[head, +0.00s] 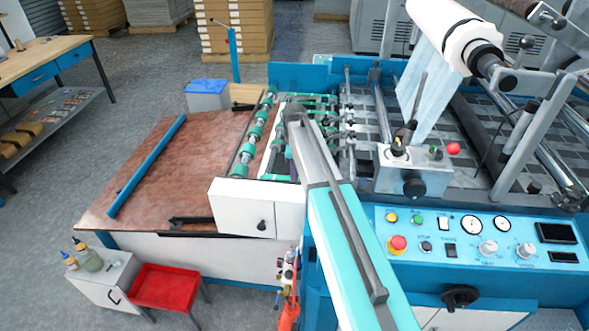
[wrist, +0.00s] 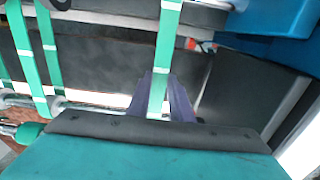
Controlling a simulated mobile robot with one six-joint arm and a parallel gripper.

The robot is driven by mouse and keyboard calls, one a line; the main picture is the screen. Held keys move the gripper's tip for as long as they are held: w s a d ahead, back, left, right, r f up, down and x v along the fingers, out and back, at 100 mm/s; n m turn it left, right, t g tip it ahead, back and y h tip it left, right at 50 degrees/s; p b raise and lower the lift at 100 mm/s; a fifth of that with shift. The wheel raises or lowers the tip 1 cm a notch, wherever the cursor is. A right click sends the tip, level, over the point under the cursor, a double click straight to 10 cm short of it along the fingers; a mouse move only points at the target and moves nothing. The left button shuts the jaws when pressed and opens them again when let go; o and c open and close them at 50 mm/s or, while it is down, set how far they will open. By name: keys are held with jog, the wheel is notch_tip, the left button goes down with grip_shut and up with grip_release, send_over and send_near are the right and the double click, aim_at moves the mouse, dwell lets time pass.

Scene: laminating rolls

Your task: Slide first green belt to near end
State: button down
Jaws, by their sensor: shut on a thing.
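In the wrist view a green belt (wrist: 167,40) with pale bands runs down the middle and passes between the dark purple fingers of my gripper (wrist: 160,97). The fingers are shut on this belt. The belt's lower part is hidden behind the dark edge of my gripper body. Two other green belts, a left one (wrist: 21,55) and one beside it (wrist: 51,55), run apart from my gripper on the left. In the head view my arm reaches over the feed section and hides most of the gripper. Green belts (head: 316,97) show beyond the arm.
A roller shaft with green wheels (head: 250,133) lies left of my arm, with a white end box (head: 241,205) at its near end. The brown feed table (head: 165,165) is mostly clear. The control panel (head: 470,238) and a grey control box (head: 412,172) stand right of the arm.

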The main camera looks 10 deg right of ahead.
jog(key=shift+s+a, duration=0.25)
jog(key=shift+s, duration=0.5)
jog(key=shift+s+a, duration=0.3)
jog(key=shift+s, duration=0.5)
jog(key=shift+s+a, duration=0.25)
jog(key=shift+s, duration=0.5)
jog(key=c, duration=1.6)
grip_release()
jog(key=shift+s, duration=0.1)
jog(key=shift+r, duration=0.1)
jog(key=shift+r+b, duration=1.85)
jog(key=shift+r, duration=4.95)
